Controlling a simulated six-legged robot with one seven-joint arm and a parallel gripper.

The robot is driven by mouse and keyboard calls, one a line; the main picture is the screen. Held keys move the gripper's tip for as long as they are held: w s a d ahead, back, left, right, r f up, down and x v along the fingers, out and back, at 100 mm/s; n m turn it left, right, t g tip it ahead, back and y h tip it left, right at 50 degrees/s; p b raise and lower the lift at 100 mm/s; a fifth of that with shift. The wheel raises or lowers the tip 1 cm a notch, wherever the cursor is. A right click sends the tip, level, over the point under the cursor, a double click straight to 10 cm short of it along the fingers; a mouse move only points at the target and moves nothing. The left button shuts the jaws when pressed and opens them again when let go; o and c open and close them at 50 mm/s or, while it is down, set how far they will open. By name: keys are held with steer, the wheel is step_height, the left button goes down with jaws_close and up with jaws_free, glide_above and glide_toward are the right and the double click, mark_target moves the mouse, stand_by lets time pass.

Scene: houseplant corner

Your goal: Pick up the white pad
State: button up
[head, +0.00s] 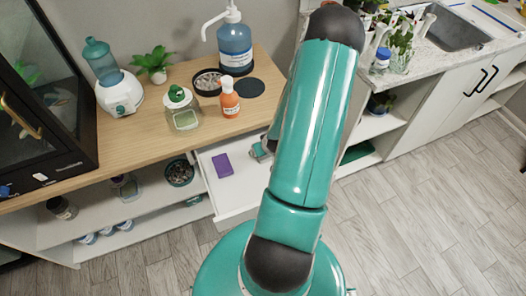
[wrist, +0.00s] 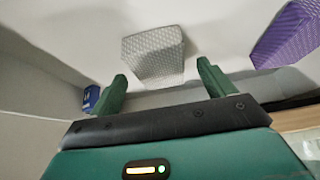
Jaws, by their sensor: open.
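The white pad (wrist: 153,48), with a textured surface, lies on a white surface in the wrist view. It is ahead of and between the two green fingertips of my gripper (wrist: 161,70). My gripper is open, with nothing held between its fingers. I cannot tell whether the fingers touch the pad. In the head view, I cannot make out the white pad; my arm covers part of the open white drawer (head: 236,197).
A purple pad (head: 222,165) lies in the drawer, and it shows at the right of the wrist view (wrist: 288,35). A small blue item (wrist: 91,97) is beside the left finger. An orange bottle (head: 229,98) and green-lidded jar (head: 182,108) stand on the wooden top above.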

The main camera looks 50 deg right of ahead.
steer(key=shift+w+d+f, duration=0.15)
steer(key=shift+w+f, duration=0.05)
steer(key=shift+f, duration=0.2)
steer(key=c, duration=1.1)
steer(key=shift+o, duration=0.2)
steer(key=shift+r, duration=0.1)
step_height(320, 180, up, 18)
